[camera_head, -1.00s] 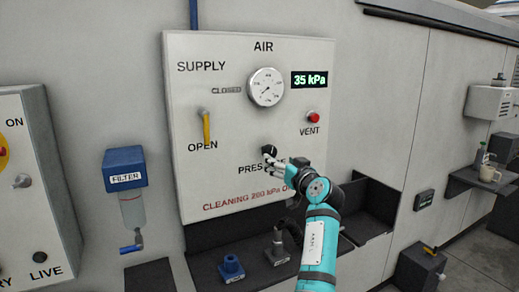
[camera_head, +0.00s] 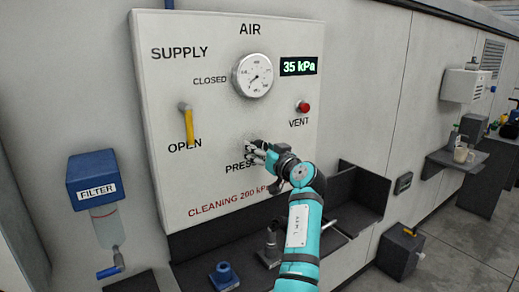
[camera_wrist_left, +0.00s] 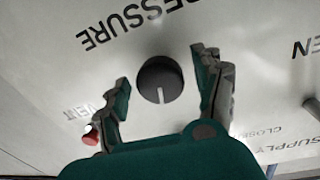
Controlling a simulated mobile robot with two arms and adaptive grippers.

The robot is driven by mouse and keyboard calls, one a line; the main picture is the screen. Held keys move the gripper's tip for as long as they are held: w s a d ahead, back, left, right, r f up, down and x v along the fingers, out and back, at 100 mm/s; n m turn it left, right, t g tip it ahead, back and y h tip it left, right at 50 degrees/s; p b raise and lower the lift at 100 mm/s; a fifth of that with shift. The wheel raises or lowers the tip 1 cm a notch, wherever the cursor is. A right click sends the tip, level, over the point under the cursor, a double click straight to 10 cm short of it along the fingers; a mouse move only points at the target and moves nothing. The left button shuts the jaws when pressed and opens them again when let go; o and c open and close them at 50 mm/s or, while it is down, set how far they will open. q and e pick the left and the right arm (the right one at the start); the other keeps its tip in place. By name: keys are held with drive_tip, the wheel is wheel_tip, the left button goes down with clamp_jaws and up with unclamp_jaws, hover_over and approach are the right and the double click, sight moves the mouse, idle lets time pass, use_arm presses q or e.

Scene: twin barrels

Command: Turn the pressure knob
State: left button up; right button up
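The pressure knob (camera_wrist_left: 160,79) is a round black knob with a white pointer line on the pale AIR panel (camera_head: 205,60). In the left wrist view my left gripper (camera_wrist_left: 163,72) is open, one finger on each side of the knob, with gaps between fingers and knob. In the head view my left gripper (camera_head: 254,150) is at the panel above the PRESSURE label and mostly hides the knob. My right gripper is not in view.
A yellow supply lever (camera_head: 188,126) points down at OPEN. A red VENT button (camera_head: 303,107) is right of the knob and shows in the wrist view (camera_wrist_left: 91,136). A blue-topped filter (camera_head: 92,178) hangs at left. Dark trays (camera_head: 360,190) and fittings sit below the panel.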

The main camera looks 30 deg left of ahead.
use_arm(q)
drive_tip(key=shift+a, duration=0.1)
drive_tip(key=c, duration=1.2)
drive_tip(key=shift+o, duration=0.2)
drive_tip(key=m, duration=0.5)
drive_tip(key=shift+p, duration=0.4)
drive_tip(key=o, duration=1.2)
drive_tip(key=v, duration=0.7)
drive_tip(key=shift+s+d+r, duration=0.1)
drive_tip(key=shift+d+r, duration=0.05)
drive_tip(key=shift+d, duration=0.1)
